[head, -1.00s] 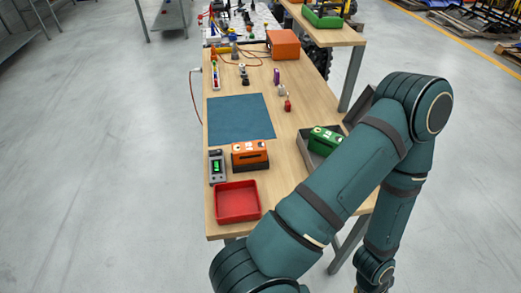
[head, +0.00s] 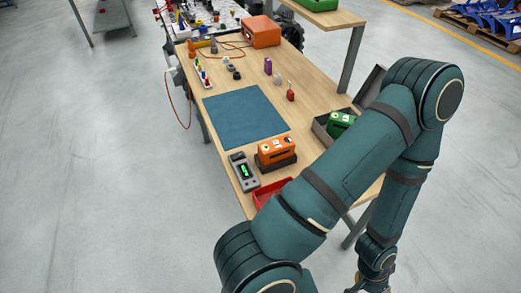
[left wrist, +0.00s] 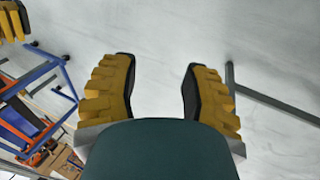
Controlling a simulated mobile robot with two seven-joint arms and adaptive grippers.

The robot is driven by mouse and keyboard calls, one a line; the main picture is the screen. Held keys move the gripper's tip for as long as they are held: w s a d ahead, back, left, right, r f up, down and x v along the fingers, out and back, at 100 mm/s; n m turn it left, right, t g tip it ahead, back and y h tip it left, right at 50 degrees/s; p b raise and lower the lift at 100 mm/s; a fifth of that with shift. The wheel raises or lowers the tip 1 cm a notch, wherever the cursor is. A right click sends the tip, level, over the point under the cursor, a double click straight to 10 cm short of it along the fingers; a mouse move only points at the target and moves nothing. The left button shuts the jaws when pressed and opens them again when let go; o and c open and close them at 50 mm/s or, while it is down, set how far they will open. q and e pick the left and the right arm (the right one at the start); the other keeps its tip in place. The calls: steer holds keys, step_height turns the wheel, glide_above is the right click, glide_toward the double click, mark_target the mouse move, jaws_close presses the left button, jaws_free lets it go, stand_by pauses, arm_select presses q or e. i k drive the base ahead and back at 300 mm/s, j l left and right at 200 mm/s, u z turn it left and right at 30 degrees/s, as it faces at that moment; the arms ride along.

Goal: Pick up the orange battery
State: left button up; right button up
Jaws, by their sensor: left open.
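The orange battery (head: 276,150) sits in a dark base near the front left part of the workbench (head: 225,84) in the head view. My left gripper (left wrist: 157,92) shows only in the left wrist view, open and empty with its yellow ridged fingers wide apart over grey floor. The large teal arm across the right of the head view is mine. At its lower end only a sliver of a gripper (head: 370,288) shows at the bottom edge, so its jaws cannot be read. No gripper is near the battery.
A grey meter (head: 244,170) stands left of the battery. A red tray (head: 268,192) is in front, partly behind my arm. A grey box (head: 322,128) holds a green battery (head: 340,122). A blue mat (head: 245,117) lies clear behind.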

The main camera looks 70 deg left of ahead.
mark_target(271, 151)
steer(key=k+j, duration=0.25)
steer(key=k, duration=0.15)
steer(key=k+j, duration=0.3)
steer(key=k, duration=0.1)
